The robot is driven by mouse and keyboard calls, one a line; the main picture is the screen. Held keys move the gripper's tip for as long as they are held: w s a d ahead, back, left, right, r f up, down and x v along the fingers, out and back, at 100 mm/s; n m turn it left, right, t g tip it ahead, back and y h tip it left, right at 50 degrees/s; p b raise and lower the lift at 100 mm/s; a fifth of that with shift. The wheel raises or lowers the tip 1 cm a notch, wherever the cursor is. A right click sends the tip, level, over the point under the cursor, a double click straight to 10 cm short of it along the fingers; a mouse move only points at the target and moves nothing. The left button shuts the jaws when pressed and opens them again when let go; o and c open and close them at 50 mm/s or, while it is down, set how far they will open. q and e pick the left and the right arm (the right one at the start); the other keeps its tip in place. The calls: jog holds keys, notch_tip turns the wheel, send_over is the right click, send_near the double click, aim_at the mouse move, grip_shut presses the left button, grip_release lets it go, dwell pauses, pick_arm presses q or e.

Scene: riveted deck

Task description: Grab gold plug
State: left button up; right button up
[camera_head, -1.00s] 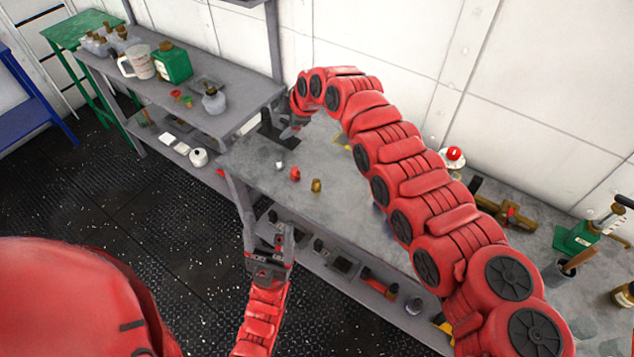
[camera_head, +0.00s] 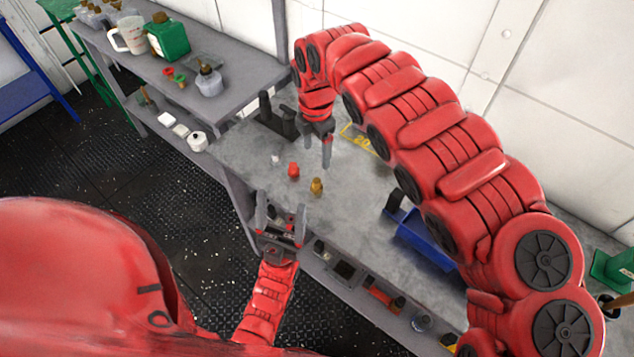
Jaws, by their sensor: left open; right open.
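The gold plug (camera_head: 317,186) stands on the grey workbench (camera_head: 350,225), near its front edge. A red plug (camera_head: 293,170) and a small white plug (camera_head: 275,159) stand to its left. My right gripper (camera_head: 326,152) is open and points down above the bench, just behind the gold plug in the picture and apart from it. My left gripper (camera_head: 281,212) is open and empty at the bench's front edge, below and left of the gold plug, with its fingers pointing up in the picture.
A blue bin (camera_head: 425,240) sits on the bench right of the plugs, partly behind my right arm. A grey shelf (camera_head: 235,75) at upper left bears a green can (camera_head: 168,40), a white jug (camera_head: 129,34) and bottles. A lower shelf (camera_head: 345,285) holds several small items.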

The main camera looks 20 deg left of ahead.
jog(key=p, duration=0.2)
send_over(317, 181)
notch_tip(317, 181, down, 7)
jog(key=shift+r, duration=0.1)
jog(key=shift+f, duration=0.7)
jog(key=shift+a+f+p, duration=0.1)
jog(key=shift+f+p, duration=0.55)
jog(key=shift+f, duration=0.05)
notch_tip(317, 181, down, 3)
jog(key=shift+a+r+p, duration=0.1)
jog(key=shift+p, duration=0.4)
jog(key=shift+f, duration=0.6)
grip_shut()
